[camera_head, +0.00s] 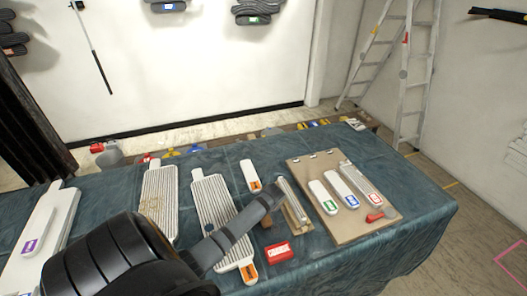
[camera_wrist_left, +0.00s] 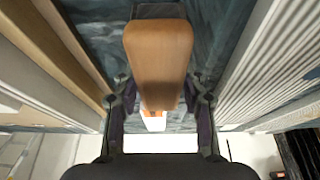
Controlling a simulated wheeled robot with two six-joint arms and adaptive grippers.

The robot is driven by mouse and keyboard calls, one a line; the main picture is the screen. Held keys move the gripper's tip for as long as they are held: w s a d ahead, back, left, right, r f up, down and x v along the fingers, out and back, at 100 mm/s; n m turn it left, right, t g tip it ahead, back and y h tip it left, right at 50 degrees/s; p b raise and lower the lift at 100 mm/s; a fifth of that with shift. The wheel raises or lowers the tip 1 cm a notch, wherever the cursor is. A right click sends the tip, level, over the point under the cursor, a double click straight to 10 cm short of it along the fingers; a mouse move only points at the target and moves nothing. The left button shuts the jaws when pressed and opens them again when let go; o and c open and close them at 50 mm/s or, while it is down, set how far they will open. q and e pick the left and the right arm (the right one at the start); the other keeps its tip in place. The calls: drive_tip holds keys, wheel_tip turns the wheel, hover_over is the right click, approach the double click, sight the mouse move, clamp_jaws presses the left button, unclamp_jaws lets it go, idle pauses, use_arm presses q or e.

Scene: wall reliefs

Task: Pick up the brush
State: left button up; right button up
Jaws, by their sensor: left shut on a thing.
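In the left wrist view, a tan wooden block-like piece (camera_wrist_left: 158,55), which looks like the brush's handle, sits between the two fingers of my left gripper (camera_wrist_left: 161,112). The gripper is shut on it. Its far end meets a dark part at the top of the view; no bristles can be made out. In the head view, my left arm reaches from the lower left to the table's middle, where the left gripper (camera_head: 268,202) hides most of the brush. A small brown part (camera_head: 266,222) shows just below it. My right gripper is not in view.
Ribbed boards (camera_head: 158,200) lie left of the gripper, one partly behind my arm (camera_head: 213,200). A narrow wooden piece (camera_head: 296,214) is close on its right. Beyond lies a brown board (camera_head: 335,222) with labelled tools. A red box (camera_head: 278,252) lies in front.

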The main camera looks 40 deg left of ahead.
use_arm(q)
wheel_tip(320, 180, up, 2)
drive_tip(key=shift+w+r+b, duration=0.1)
drive_tip(key=shift+r+b, duration=0.05)
drive_tip(key=shift+b, duration=0.2)
drive_tip(key=s+d+r, duration=0.1)
drive_tip(key=r, duration=0.1)
drive_tip(key=s+d+r, duration=0.1)
drive_tip(key=r, duration=0.1)
drive_tip(key=s+d+r, duration=0.1)
drive_tip(key=r, duration=0.1)
drive_tip(key=shift+s+d+r, duration=0.2)
drive_tip(key=shift+s+r, duration=0.05)
drive_tip(key=shift+r, duration=0.05)
drive_tip(key=s+d+r+b, duration=0.2)
drive_tip(key=s+d+r, duration=0.2)
drive_tip(key=s+d, duration=0.2)
drive_tip(key=shift+s+d+r, duration=0.15)
drive_tip(key=shift+s+d, duration=0.1)
drive_tip(key=shift+s, duration=0.05)
